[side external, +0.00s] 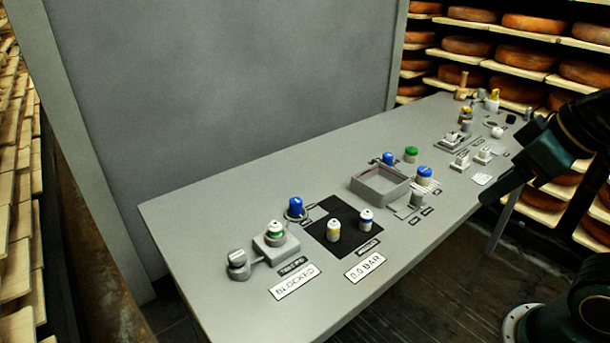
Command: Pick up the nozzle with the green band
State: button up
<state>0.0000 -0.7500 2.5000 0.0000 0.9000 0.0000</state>
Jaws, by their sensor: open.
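The nozzle with the green band (275,230) is a small white piece standing upright on a light grey block (269,249) at the near left part of the table. Two similar white nozzles stand on a black mat (325,213) to its right: one with a yellow band (333,231), one with a blue band (366,219). My gripper (488,198) is the dark end of my arm at the right, over the table's front edge and far from the green-banded nozzle. It is open; its fingers are small and dark, and I see nothing held.
A grey knob (238,265) joins the block. A blue-capped piece (296,206) stands behind the mat. A square grey tray (380,197), a green-capped piece (411,154) and a blue-capped one (424,173) stand mid-table. Signs (295,282) lie in front. The left table end is clear.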

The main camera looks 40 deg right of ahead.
dwell(0.3)
jog(key=w+a+r+n+g+y, duration=0.1)
jog(key=w+a+n, duration=0.2)
jog(key=w, duration=0.5)
jog(key=w+a+r+n+y, duration=0.1)
jog(key=w+a+n, duration=0.15)
jog(key=w, duration=0.45)
jog(key=w+a+f+n+g+y, duration=0.1)
jog(key=w+a+f+n, duration=0.1)
jog(key=w+f, duration=0.3)
jog(key=w+a+f+n+g, duration=0.1)
jog(key=w+a+f+n, duration=0.2)
jog(key=w, duration=0.8)
notch_tip(320, 180, down, 2)
jog(key=a, duration=0.2)
jog(key=shift+a+n+y, duration=0.3)
jog(key=shift+n+y, duration=0.05)
jog(key=shift+y, duration=0.05)
jog(key=shift+f, duration=0.1)
send_over(277, 223)
jog(key=s+d, duration=0.1)
jog(key=d, duration=0.1)
jog(key=shift+a+f, duration=0.1)
jog(key=shift+f, duration=3.75)
